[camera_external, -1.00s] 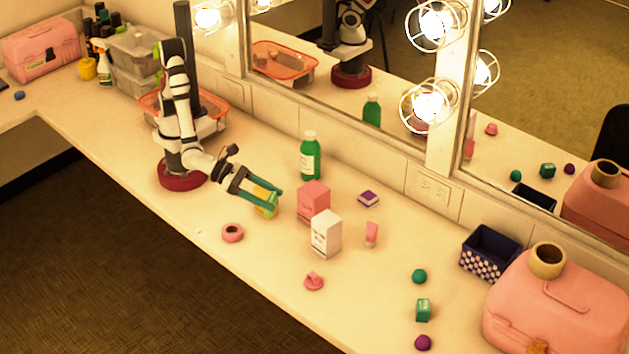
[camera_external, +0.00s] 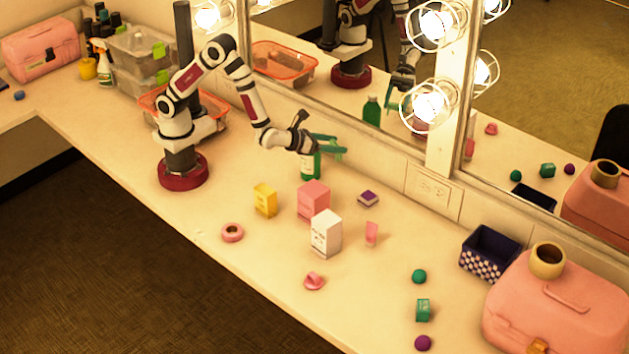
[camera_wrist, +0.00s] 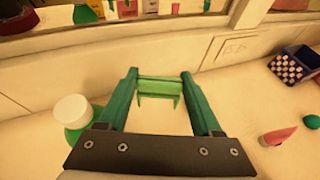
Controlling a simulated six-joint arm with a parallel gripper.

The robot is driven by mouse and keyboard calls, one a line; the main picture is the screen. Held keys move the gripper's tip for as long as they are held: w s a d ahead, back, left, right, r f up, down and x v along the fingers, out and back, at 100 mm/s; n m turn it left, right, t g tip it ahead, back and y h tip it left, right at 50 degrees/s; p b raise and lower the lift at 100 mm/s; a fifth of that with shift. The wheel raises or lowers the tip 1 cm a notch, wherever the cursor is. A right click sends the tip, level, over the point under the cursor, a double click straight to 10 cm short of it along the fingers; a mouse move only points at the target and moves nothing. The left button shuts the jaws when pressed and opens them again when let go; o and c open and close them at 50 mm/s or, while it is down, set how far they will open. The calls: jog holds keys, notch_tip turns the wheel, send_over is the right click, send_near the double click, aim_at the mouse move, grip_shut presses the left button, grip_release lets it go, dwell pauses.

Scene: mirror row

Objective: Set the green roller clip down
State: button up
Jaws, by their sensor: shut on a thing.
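The green roller clip (camera_wrist: 160,88) is between my fingertips in the wrist view, bright green with a slotted shape. My gripper (camera_wrist: 160,82) is shut on it, one teal finger on each side. In the external view my gripper (camera_external: 338,145) is raised above the counter, near the mirror wall, above and beside the green bottle (camera_external: 311,168). The clip is hard to separate from the teal fingers there. In the wrist view the bottle's white cap (camera_wrist: 72,110) shows close to the left of my gripper.
The yellow box (camera_external: 265,200), pink box (camera_external: 313,197) and white box (camera_external: 326,232) stand on the counter in front of the bottle. A purple block (camera_external: 368,198) and pink tube (camera_external: 371,234) lie to the right. The counter between these and the dark blue basket (camera_external: 490,250) is fairly clear.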

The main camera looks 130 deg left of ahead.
notch_tip(320, 180, down, 12)
jog(key=shift+f, duration=0.25)
jog(key=o, duration=1)
jog(key=shift+f, duration=0.15)
